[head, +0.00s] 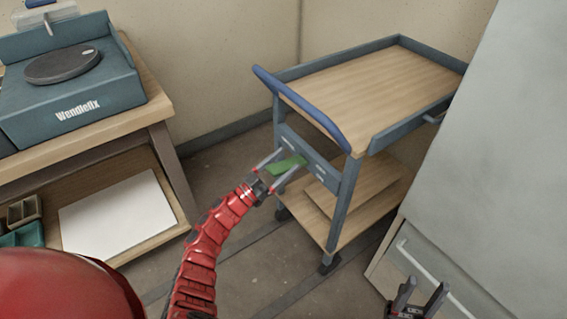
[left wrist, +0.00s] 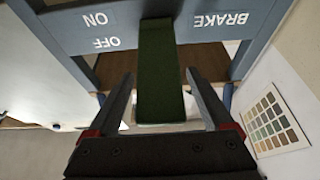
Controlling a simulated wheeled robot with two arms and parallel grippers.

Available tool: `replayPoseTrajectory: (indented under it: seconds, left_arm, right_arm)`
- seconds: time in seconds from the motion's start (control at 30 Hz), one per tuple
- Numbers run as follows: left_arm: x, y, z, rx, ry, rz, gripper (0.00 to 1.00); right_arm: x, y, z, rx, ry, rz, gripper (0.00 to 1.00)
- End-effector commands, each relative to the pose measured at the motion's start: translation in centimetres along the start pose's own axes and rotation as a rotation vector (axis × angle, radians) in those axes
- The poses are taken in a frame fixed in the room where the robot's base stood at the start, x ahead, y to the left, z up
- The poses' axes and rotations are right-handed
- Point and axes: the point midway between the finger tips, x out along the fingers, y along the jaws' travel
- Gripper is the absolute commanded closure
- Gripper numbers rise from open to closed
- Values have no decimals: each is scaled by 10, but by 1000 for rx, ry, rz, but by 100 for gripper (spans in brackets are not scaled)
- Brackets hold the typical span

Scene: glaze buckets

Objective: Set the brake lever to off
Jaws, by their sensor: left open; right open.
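The brake lever is a flat green bar (head: 287,165) on the blue-grey end panel of the cart (head: 318,178). In the left wrist view the lever (left wrist: 160,80) sticks out from the panel towards me, between the upside-down words ON and OFF on the left and BRAKE on the right. I cannot tell for sure which word it is set to. My left gripper (head: 291,158) is open, with one finger on each side of the lever and a gap visible at both sides. My right gripper (head: 427,285) is open and empty at the bottom right, away from the cart.
The cart has a blue push handle (head: 300,108) above the panel, wooden shelves and castors. A bench (head: 150,108) with a Wendlefix wheel unit (head: 70,90) stands at the left. A pale cabinet (head: 480,180) stands close at the right. Bare floor lies between bench and cart.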

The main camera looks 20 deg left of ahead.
Motion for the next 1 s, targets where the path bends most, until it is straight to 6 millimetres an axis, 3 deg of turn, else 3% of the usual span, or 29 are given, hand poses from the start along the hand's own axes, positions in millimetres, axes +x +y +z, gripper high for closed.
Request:
replayPoseTrajectory:
  seconds: [0.07, 0.47, 0.83, 1.0]
  left_arm:
    - [0, 0, 0, 0, 0, 0, 26]
    - [0, 0, 0, 0, 1, 0, 98]
    - [0, 0, -1, 0, -1, 0, 100]
    - [3, 0, -6, 0, -29, 0, 100]
  right_arm:
    - [0, 0, 0, 0, 0, 0, 50]
    - [0, 0, 0, 0, 0, 0, 50]
    - [2, 0, 0, 0, 0, 0, 50]
    - [16, 1, -3, 0, 0, 0, 50]
